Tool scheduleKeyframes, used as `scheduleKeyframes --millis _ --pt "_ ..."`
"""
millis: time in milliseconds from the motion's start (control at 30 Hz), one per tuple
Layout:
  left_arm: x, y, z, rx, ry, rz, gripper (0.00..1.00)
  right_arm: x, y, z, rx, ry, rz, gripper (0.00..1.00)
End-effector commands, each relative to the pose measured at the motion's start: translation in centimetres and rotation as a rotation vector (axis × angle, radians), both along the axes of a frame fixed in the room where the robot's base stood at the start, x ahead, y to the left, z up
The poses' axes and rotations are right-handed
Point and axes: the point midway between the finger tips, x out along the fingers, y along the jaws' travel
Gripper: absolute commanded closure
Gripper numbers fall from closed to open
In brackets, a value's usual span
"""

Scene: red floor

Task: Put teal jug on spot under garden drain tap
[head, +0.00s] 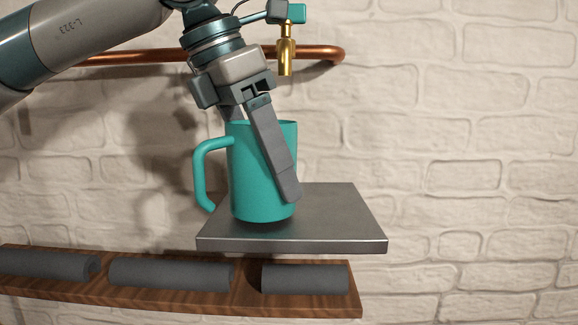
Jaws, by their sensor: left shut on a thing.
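The teal jug (252,190) is upright, with its handle to the left. It is over the grey metal plate (345,220), at its left part; I cannot tell whether its base touches the plate. My left gripper (262,190) comes down from above and is shut on the jug's wall. One finger lies along the outside in front; the other is mostly hidden by the jug. The brass tap (287,55) is above the plate, slightly right of the jug's middle. My right gripper is not in view.
A copper pipe (130,56) runs along the white brick wall (470,130) behind my arm. A wooden shelf (240,296) with several dark grey cylinders (305,278) is below the plate. The plate's right part is bare.

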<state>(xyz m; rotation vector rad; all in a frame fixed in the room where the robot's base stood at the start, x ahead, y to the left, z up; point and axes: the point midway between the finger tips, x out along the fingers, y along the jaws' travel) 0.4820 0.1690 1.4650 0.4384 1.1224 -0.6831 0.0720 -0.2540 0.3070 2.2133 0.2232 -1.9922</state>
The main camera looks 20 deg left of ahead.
Motion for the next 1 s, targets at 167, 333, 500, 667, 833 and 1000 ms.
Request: scheduleKeyframes --millis 167,333,500,667,833,1000 --pt "1.7 -1.8 0.5 0.002 0.000 -0.001 0.56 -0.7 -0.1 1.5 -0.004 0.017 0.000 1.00" --pt "2.2 -2.2 -0.1 0.000 0.000 0.001 0.56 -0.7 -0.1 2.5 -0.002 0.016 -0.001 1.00" --pt "2.2 -2.2 -0.5 -0.001 -0.001 0.000 0.56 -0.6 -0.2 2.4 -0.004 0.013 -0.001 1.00" --pt "2.2 -2.2 -0.5 -0.001 -0.001 0.000 0.56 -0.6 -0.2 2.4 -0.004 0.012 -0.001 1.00" --pt "2.2 -2.2 -0.9 -0.001 0.000 0.000 0.30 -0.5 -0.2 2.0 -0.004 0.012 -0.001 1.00" --pt "2.2 -2.2 -0.8 -0.001 -0.001 0.000 0.14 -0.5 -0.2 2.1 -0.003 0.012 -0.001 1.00"
